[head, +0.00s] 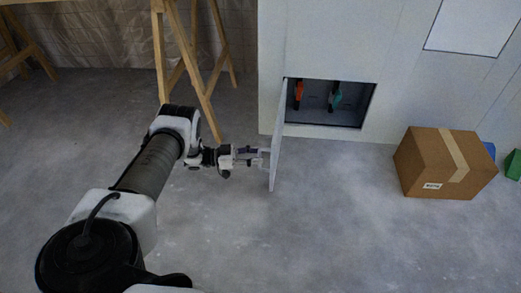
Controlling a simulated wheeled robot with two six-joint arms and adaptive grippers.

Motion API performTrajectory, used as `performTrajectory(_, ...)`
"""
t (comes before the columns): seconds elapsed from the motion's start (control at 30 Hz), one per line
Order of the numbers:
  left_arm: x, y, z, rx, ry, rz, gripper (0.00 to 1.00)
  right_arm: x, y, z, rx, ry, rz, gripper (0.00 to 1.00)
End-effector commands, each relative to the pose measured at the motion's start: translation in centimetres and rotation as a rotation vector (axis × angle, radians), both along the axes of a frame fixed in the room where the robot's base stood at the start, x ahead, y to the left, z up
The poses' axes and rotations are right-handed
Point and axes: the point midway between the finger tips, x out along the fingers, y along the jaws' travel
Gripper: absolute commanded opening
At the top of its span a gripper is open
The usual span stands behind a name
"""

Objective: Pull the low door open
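The low door (277,140) is a thin pale panel at the bottom of the light wall. It stands swung out from the left side of its opening, seen nearly edge-on. The opening (330,103) is uncovered and shows a recess with an orange item (299,94) and a teal item (335,96). A small handle (265,163) is on the door's left face. My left gripper (254,156) is at this handle, its fingertips touching or very close to it. Whether its fingers are closed on the handle is too small to tell. My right gripper is not in view.
A cardboard box (445,163) sits on the floor at the right, with blue and green items (513,165) beyond it. Wooden trestle legs (190,60) stand at the back left, behind my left arm. The grey floor (330,220) in front of the opening is clear.

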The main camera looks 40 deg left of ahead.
Motion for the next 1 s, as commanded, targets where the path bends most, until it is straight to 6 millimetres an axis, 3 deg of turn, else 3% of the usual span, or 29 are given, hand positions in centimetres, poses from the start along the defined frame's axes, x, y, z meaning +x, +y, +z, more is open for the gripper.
performTrajectory(0.2,-3.8,4.4,-0.1,0.002,0.001,0.004,0.39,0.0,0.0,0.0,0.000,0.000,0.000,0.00)
performTrajectory(0.4,-6.2,7.1,-0.1,0.001,0.002,0.001,0.39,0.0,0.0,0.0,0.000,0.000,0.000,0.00)
performTrajectory(1.0,-6.7,7.5,0.0,-0.001,0.001,0.000,0.39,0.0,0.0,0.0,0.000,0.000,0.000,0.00)
